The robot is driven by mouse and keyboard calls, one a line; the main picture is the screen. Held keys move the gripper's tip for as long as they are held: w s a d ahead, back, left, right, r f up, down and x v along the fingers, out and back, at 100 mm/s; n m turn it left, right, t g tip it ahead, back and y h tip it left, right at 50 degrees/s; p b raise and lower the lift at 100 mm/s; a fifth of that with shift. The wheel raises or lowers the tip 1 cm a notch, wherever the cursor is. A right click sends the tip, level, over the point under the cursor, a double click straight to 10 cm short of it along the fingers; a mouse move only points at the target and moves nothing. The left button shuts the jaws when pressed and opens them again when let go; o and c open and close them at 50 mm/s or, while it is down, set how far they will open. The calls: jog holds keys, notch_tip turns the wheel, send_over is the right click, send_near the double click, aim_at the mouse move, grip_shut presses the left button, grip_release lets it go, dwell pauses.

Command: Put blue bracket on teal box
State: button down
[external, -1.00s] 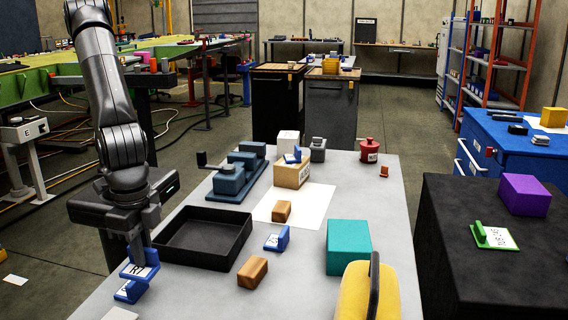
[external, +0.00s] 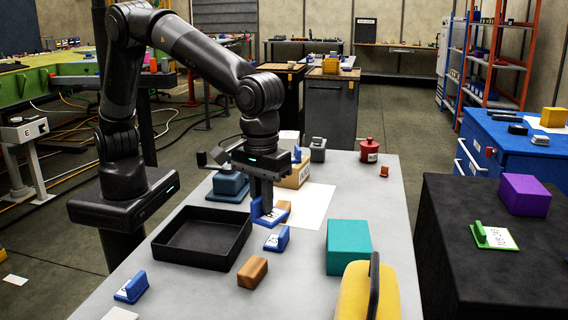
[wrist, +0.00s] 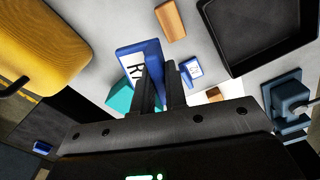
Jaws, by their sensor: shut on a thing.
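My gripper (external: 262,203) is shut on a blue bracket (external: 268,216) with a white label, held over the middle of the table. In the wrist view the fingers (wrist: 160,65) close on this bracket (wrist: 136,62), and part of its label shows. The teal box (external: 349,247) stands on the table to the right and nearer the external camera, apart from the held bracket. Its top looks bare. In the wrist view the teal box (wrist: 120,97) is partly hidden behind the bracket and gripper.
Other blue brackets lie on the table (external: 277,238), at its front left (external: 131,287) and on a wooden box (external: 297,156). A black tray (external: 190,252), a wooden block (external: 253,272) and a yellow object (external: 364,292) are nearby. Bare table separates the teal box from the white sheet (external: 313,205).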

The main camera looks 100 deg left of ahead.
jog(key=w+a+r+n, duration=0.1)
jog(key=w+a+n, duration=0.3)
jog(key=w+a, duration=0.15)
send_over(330, 225)
jog(key=f, duration=0.6)
jog(key=shift+s+d, duration=0.25)
jog(key=shift+w+a+f, duration=0.2)
jog(key=shift+a+f, duration=0.05)
jog(key=shift+f, duration=1.95)
jog(key=c, duration=1.5)
grip_release()
jog(key=shift+f, duration=0.1)
jog(key=shift+o, duration=0.2)
